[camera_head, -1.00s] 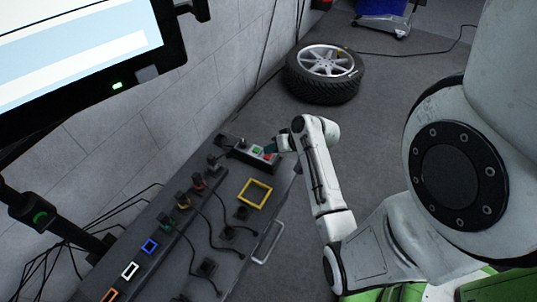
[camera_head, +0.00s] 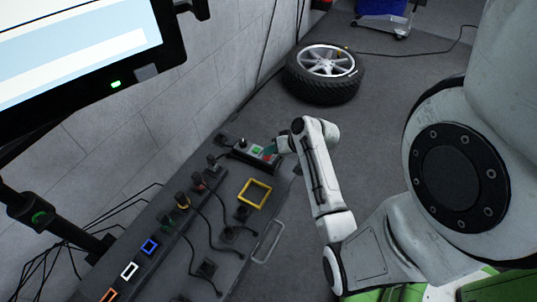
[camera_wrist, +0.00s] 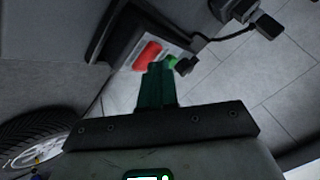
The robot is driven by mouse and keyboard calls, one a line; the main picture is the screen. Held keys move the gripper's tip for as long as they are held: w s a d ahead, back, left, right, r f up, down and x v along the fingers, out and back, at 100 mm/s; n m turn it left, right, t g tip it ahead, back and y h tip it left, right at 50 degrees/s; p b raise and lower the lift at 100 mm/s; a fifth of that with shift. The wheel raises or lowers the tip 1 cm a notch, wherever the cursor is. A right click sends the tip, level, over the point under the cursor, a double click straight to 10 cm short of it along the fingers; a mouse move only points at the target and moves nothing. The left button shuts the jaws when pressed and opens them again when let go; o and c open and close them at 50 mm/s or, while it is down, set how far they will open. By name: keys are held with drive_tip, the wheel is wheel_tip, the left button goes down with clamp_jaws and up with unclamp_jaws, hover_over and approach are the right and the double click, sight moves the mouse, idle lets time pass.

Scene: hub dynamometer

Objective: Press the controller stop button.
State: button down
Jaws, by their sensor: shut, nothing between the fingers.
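The controller box (camera_head: 243,156) sits at the far end of the dark bench, with a green button (camera_head: 256,149) and a red button (camera_head: 267,157) on its light face. In the wrist view the red button (camera_wrist: 147,55) is left of my fingertips and the green button (camera_wrist: 172,62) is just to their right, partly hidden. My gripper (camera_head: 271,150) is over the button end of the box. Its dark green fingers (camera_wrist: 160,66) are together and empty, pointing towards the box. I cannot tell whether they touch it.
A yellow square frame (camera_head: 255,193) and several cabled plugs lie on the bench (camera_head: 226,271) in front of the box. A wall (camera_head: 180,100) runs along the left. A wheel (camera_head: 324,73) lies on the floor beyond. A monitor (camera_head: 75,50) hangs at upper left.

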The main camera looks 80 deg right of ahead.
sight(271, 156)
idle(0.4)
drive_tip(key=shift+r+p, duration=0.8)
drive_tip(key=shift+p, duration=0.2)
drive_tip(key=shift+r, duration=0.1)
wheel_tip(271, 156, up, 5)
drive_tip(key=p, duration=0.5)
idle(0.4)
drive_tip(key=w+a+r+n+g+y+p, duration=0.1)
drive_tip(key=w+a+n+g+y+p, duration=0.15)
drive_tip(key=a, duration=0.65)
drive_tip(key=s+a+r+n+g+p, duration=0.2)
drive_tip(key=s+a+r+n, duration=0.2)
drive_tip(key=a, duration=0.5)
drive_tip(key=s+a+r+n+g+h+p, duration=0.1)
drive_tip(key=a+r, duration=0.4)
drive_tip(key=a, duration=0.5)
drive_tip(key=s+n+g+p, duration=0.1)
drive_tip(key=s+n+g, duration=0.1)
drive_tip(key=shift+s+a+r+n+g, duration=0.3)
drive_tip(key=shift+s+r+n+g, duration=0.05)
